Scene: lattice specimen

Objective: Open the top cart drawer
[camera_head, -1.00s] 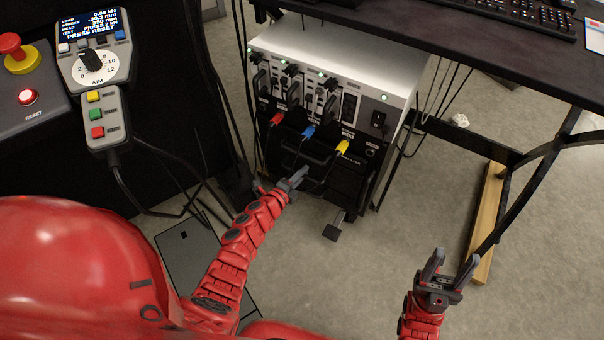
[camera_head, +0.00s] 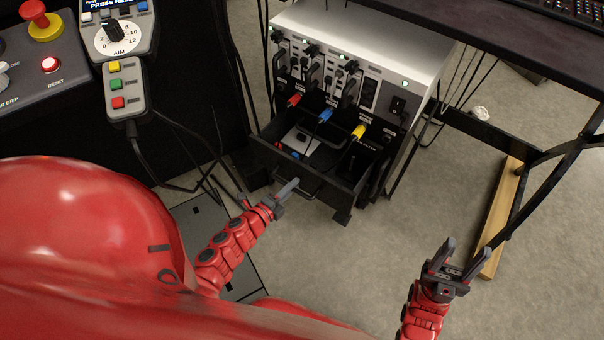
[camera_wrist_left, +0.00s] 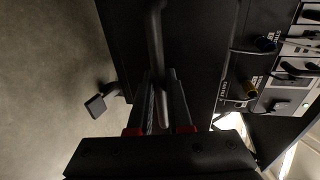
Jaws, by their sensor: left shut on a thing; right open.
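Inside lie a pale flat item (camera_head: 303,138) and small red and blue items. My left gripper (camera_head: 284,190) is at the drawer's front, shut on the bar handle (camera_head: 312,190). In the left wrist view the handle (camera_wrist_left: 155,45) runs between the fingers (camera_wrist_left: 160,108). My right gripper (camera_head: 452,257) is open and empty above the floor, right of the cart and apart from it.
Red, blue and yellow plugs (camera_head: 359,131) with cables hang on the cart's front above the drawer. A dark table (camera_head: 500,45) with a wooden-footed frame (camera_head: 505,215) stands at the right. A control box (camera_head: 45,75) and pendant (camera_head: 122,85) are at the left.

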